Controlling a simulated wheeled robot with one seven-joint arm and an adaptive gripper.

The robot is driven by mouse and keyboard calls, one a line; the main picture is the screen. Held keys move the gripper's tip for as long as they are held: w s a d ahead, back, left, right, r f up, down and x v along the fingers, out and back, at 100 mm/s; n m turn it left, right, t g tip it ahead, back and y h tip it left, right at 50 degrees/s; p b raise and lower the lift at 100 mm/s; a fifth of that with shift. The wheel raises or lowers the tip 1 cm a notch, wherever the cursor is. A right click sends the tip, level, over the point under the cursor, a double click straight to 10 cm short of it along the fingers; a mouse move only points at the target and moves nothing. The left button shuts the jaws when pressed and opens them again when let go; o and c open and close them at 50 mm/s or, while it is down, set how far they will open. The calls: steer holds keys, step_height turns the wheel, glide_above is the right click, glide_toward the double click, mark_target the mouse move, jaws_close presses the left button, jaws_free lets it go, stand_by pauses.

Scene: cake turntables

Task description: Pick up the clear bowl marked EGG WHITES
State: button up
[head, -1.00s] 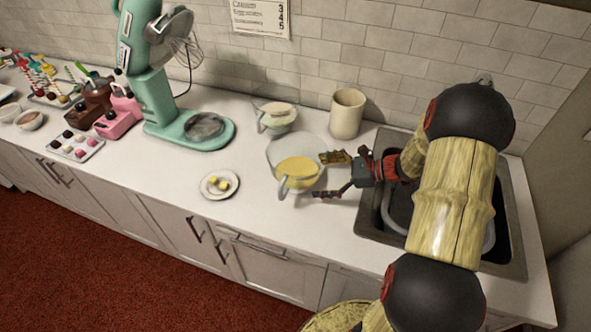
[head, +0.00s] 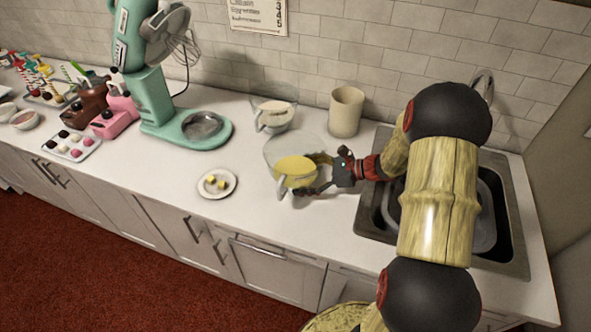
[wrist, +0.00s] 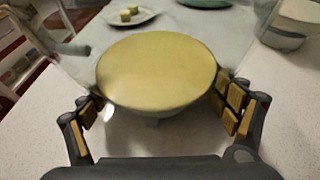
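A clear bowl with yellow contents (head: 295,172) stands on the counter left of the sink, and fills the middle of the wrist view (wrist: 158,68). A second clear bowl with pale contents (head: 273,117) stands behind it; part of it shows at the top right of the wrist view (wrist: 287,32). No EGG WHITES marking is readable on either bowl. My gripper (head: 306,175) is at the yellow-filled bowl, its fingers spread on either side of it in the wrist view (wrist: 162,108). I cannot tell whether the fingers touch the glass.
A cream canister (head: 345,112) stands behind my gripper. The sink (head: 370,222) lies to the right. A small plate with yellow cubes (head: 217,192) is to the left, and a green stand mixer (head: 153,100) is farther left. The front counter strip is clear.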

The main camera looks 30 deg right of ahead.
steer(key=c, duration=1.4)
